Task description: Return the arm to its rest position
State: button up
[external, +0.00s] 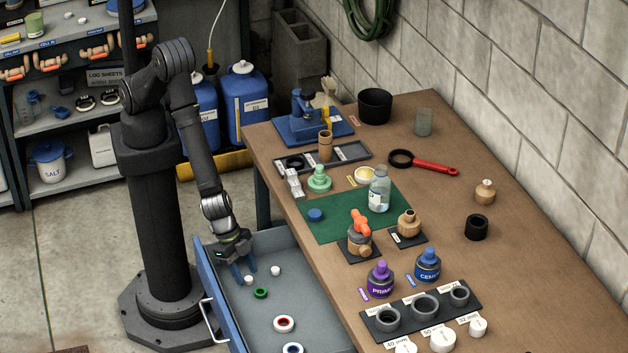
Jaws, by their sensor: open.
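My gripper (247,274) hangs from my arm over the open drawer (248,325) at the left side of the bench. It points down into the drawer's far end. Its blue fingertips are apart, with no object seen between them. A small white piece (249,281) lies close by the fingertips, and another white piece (275,271) lies just to their right. I cannot tell whether the fingers touch the nearer piece. A green ring (261,293) lies a little in front of the gripper.
The drawer also holds a red-and-white ring (284,324) and a blue-and-white ring (293,348). The wooden bench (530,290) to the right carries a green mat (335,221), bottles, fittings and a blue press (312,122). Blue jugs (243,95) stand behind my arm.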

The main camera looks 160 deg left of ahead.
jog(key=shift+w+a+f, duration=0.1)
jog(key=shift+f, duration=0.3)
jog(key=shift+r, duration=0.15)
